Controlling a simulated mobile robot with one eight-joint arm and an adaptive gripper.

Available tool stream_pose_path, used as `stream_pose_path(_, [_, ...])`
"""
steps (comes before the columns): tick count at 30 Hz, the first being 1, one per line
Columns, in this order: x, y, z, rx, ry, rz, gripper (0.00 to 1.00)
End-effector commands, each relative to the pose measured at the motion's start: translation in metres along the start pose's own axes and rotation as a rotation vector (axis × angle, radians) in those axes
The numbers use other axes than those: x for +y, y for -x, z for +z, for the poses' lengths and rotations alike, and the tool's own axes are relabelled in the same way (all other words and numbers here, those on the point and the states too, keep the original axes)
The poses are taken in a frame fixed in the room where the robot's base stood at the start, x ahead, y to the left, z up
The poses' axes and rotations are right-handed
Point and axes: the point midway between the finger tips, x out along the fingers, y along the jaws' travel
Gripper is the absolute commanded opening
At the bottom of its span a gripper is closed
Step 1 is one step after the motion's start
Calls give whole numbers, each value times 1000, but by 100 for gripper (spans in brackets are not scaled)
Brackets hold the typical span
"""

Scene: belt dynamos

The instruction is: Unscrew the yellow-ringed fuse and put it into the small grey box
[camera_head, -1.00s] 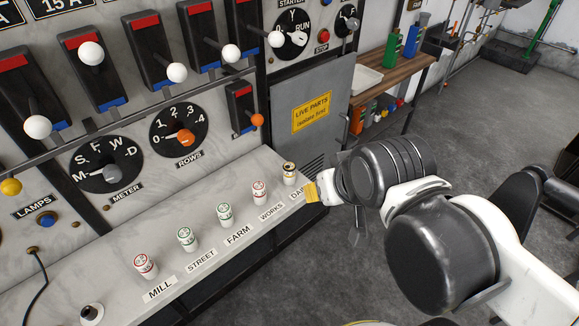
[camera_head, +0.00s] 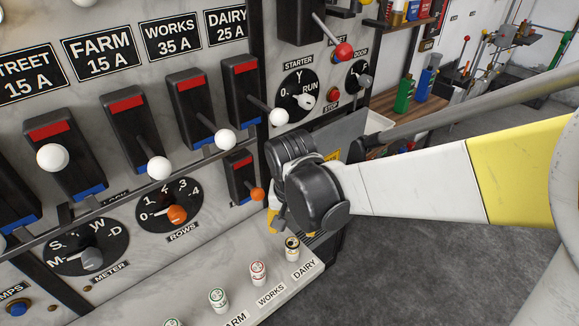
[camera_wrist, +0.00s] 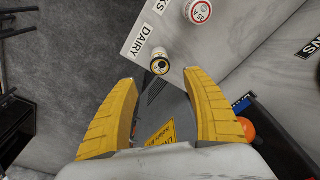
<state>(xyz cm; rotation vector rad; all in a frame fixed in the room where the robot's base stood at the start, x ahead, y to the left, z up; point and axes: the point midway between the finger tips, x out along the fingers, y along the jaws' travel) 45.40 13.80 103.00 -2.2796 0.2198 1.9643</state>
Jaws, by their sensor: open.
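The yellow-ringed fuse (camera_head: 292,249) stands upright in its holder at the DAIRY end of the marble ledge. Its dark top and gold ring also show in the wrist view (camera_wrist: 160,64). My gripper (camera_wrist: 159,79) is open and empty, with its yellow fingers spread; the fuse appears beyond the gap between the tips, apart from both. In the head view the gripper (camera_head: 274,222) is mostly hidden by my wrist, just left of and above the fuse. A pale open box (camera_head: 377,124) sits on the wooden bench, partly hidden; I cannot tell if it is the small grey box.
Red- and green-marked fuses, WORKS (camera_head: 258,272) and FARM (camera_head: 218,300), stand along the ledge (camera_head: 285,279). Lever switches, the ROWS dial (camera_head: 172,207) and an orange-knobbed switch (camera_head: 256,194) project near my gripper. Grey floor is clear to the right.

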Motion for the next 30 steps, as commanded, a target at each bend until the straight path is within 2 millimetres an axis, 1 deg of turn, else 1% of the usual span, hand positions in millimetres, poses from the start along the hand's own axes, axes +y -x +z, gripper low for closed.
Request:
stream_pose_path(1, [0, -10, 0, 0, 0, 0, 58])
stream_pose_path(9, [0, -62, 0, 1, -1, -1, 58])
stream_pose_path(12, [0, -78, 0, 2, -1, -1, 58])
stream_pose_path(15, [0, -89, 0, 2, -1, -2, 58])
stream_pose_path(20, [0, -98, 0, 2, 0, -2, 58])
stream_pose_path(28, [0, -98, 0, 2, 0, -2, 58])
stream_pose_path(29, [0, -98, 0, 2, 0, -2, 54])
stream_pose_path(30, [0, -98, 0, 2, 0, -2, 41])
